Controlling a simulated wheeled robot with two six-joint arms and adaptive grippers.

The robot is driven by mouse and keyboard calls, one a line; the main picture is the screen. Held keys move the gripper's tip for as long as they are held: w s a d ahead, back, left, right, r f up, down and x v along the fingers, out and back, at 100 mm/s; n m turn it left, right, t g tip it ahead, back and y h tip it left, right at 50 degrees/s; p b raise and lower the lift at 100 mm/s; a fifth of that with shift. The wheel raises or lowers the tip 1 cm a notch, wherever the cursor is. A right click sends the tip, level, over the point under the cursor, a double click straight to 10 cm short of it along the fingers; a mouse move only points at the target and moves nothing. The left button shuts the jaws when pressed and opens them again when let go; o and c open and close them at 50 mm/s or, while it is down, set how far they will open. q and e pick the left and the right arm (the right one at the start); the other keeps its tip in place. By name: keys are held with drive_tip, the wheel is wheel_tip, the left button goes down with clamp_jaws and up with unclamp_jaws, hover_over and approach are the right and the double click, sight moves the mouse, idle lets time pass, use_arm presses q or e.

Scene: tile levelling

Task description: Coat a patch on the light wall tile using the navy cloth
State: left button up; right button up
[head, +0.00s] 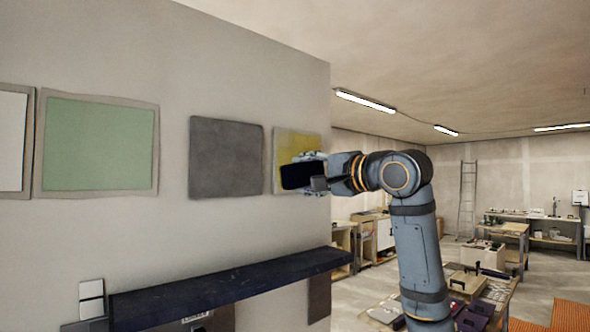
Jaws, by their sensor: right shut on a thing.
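My right gripper (322,179) is shut on the navy cloth (298,176), which looks almost black. It holds the cloth in front of the lower part of a yellow tile (299,142) with a pale border. Whether the cloth touches that tile cannot be told. The cloth and gripper hide part of the tile's lower right. A light, whitish wall tile (12,140) with a grey border is at the far left, cut by the picture edge. My left gripper is not in view.
A green tile (98,145) and a plain dark grey tile (226,158) hang between the whitish and yellow ones. A long dark shelf (230,288) juts out below the tiles. A small white-fronted item (91,298) stands at its left end. Workbenches (510,230) fill the room at right.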

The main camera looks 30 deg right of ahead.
sight(276, 175)
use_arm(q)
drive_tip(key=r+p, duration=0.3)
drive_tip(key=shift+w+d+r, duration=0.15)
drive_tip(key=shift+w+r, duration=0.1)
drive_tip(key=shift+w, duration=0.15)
use_arm(e)
drive_tip(key=w, duration=0.6)
drive_tip(key=shift+a, duration=0.1)
use_arm(q)
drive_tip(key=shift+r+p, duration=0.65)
drive_tip(key=shift+p, duration=0.1)
use_arm(e)
drive_tip(key=shift+w+a, duration=0.1)
drive_tip(key=shift+w, duration=0.85)
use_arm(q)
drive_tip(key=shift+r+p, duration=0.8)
use_arm(e)
drive_tip(key=shift+w+d+r, duration=0.1)
drive_tip(key=shift+d+r, duration=0.5)
drive_tip(key=shift+d, duration=0.4)
drive_tip(key=shift+d+r, duration=0.6)
drive_tip(key=shift+d, duration=0.35)
